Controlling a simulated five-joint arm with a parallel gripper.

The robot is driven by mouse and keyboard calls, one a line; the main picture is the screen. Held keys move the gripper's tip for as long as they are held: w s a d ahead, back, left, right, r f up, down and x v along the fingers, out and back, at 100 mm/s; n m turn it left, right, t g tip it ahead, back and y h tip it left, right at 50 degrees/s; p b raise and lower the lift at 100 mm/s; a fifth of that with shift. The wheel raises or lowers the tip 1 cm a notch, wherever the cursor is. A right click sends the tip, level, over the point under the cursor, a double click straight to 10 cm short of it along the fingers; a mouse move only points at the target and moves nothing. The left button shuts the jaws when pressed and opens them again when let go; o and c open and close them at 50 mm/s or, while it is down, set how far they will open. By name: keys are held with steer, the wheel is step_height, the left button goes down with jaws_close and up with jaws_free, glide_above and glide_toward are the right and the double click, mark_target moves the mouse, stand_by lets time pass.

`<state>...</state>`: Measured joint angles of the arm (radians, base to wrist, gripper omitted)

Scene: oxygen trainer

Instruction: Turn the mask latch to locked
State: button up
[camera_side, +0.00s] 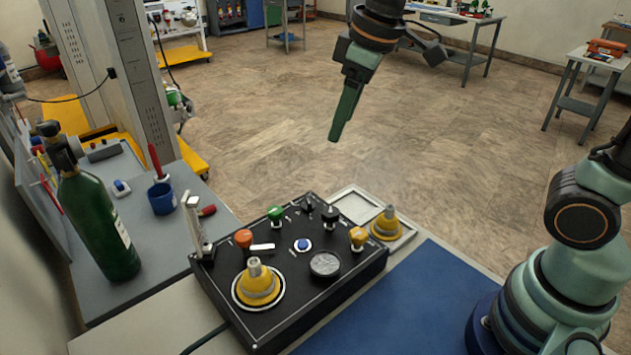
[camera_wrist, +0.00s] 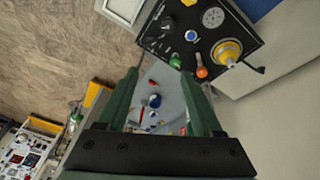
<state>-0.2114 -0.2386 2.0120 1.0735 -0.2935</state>
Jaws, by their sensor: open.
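The black trainer panel (camera_side: 220,285) stands on the bench; its edge also shows at the top of the wrist view (camera_wrist: 247,28). It carries a yellow mask-like cone (camera_side: 258,285), an orange knob (camera_side: 244,238), a green knob (camera_side: 275,213), a black knob (camera_side: 330,214), a yellow knob (camera_side: 358,236), a blue button (camera_side: 303,245), a white lever (camera_side: 262,247) and a gauge (camera_side: 325,264). I cannot tell which part is the mask latch. My gripper (camera_side: 336,130) hangs well above and behind the panel, touching nothing. Its fingers (camera_wrist: 162,92) are apart and empty.
A second yellow cone (camera_side: 386,224) sits on a pale tray (camera_side: 350,203) right of the panel. A green cylinder (camera_side: 95,215), a blue cup (camera_side: 162,198) and a clear upright piece (camera_side: 194,225) stand left. A blue mat (camera_side: 420,300) lies clear in front.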

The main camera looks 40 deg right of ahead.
steer(key=w+a+f+n+g, duration=0.2)
steer(key=w+a+n, duration=0.2)
steer(key=a, duration=0.4)
steer(key=n+g, duration=0.1)
steer(key=n, duration=0.4)
glide_above(243, 235)
step_height(243, 235, down, 5)
steer(key=shift+h, duration=0.4)
step_height(243, 235, down, 12)
steer(key=shift+r, duration=0.2)
jaws_close()
